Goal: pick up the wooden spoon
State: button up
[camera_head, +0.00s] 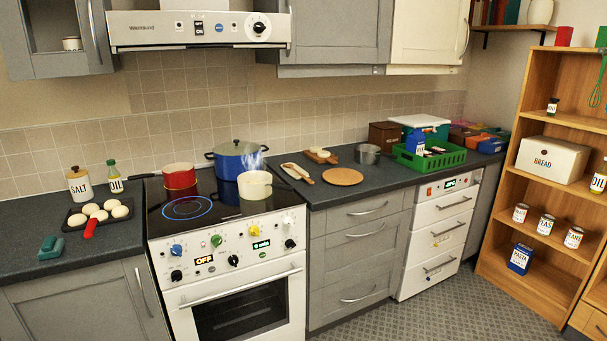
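A pale, long wooden-looking object (298,173), which appears to be the wooden spoon, lies on the dark countertop (389,182) just right of the stove. It slants from back left to front right. It is small in the picture, so I cannot make out its bowl and handle clearly. A round wooden board (342,177) lies to its right, close by. My gripper is not in view.
The stove holds a red pan (179,176), a blue pot (238,160) and a cream pot (255,185); one ring glows. A small board (320,157), a grey pot (367,154) and a green crate (430,158) stand farther right. Floor (440,308) in front is clear.

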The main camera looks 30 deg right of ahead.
aim_at(310, 181)
jog(key=u, duration=0.1)
jog(key=i, duration=0.95)
jog(key=z, duration=0.05)
